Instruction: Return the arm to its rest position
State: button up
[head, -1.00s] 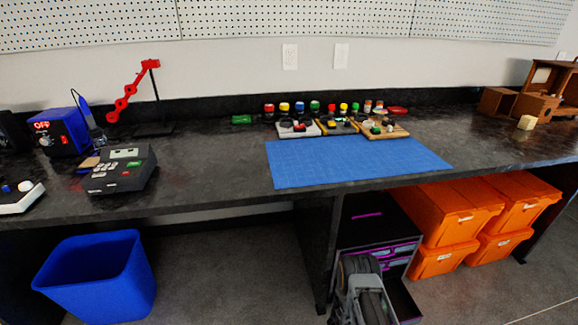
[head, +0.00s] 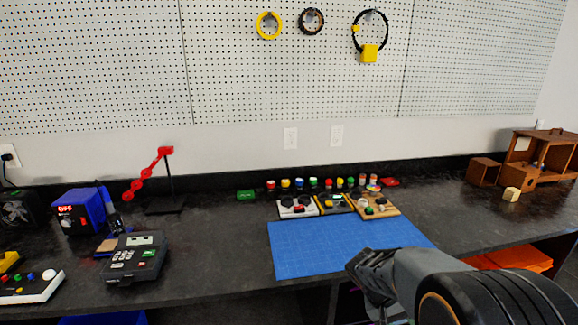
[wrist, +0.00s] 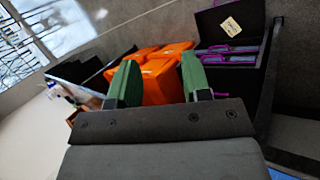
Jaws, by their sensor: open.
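My gripper (head: 366,270) shows in the head view at the front edge of the bench, just below the right part of the blue mat (head: 300,250). My arm comes in from the lower right behind it. In the wrist view the two green fingers of my gripper (wrist: 153,80) stand wide apart with nothing between them. The gripper is open and empty. Beyond the fingers are orange bins (wrist: 160,75) and a black drawer unit with purple trim (wrist: 228,50).
The dark bench (head: 215,255) carries control boards (head: 298,206) behind the mat, a dark keypad device (head: 137,258), a blue power unit (head: 78,211) and a red-armed stand (head: 165,190). Wooden boxes (head: 520,160) stand at the right. A pegboard (head: 300,90) hangs above.

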jog(key=s+a+r+n+t+y+p, duration=0.1)
jog(key=s+a+r+t+y+p, duration=0.2)
jog(key=a+r, duration=0.2)
jog(key=s+a+r+t+y+p, duration=0.3)
jog(key=s+a+r+p, duration=0.1)
jog(key=r, duration=0.8)
jog(key=shift+a+n+y, duration=0.4)
jog(key=shift+a, duration=0.05)
jog(key=shift+a, duration=0.1)
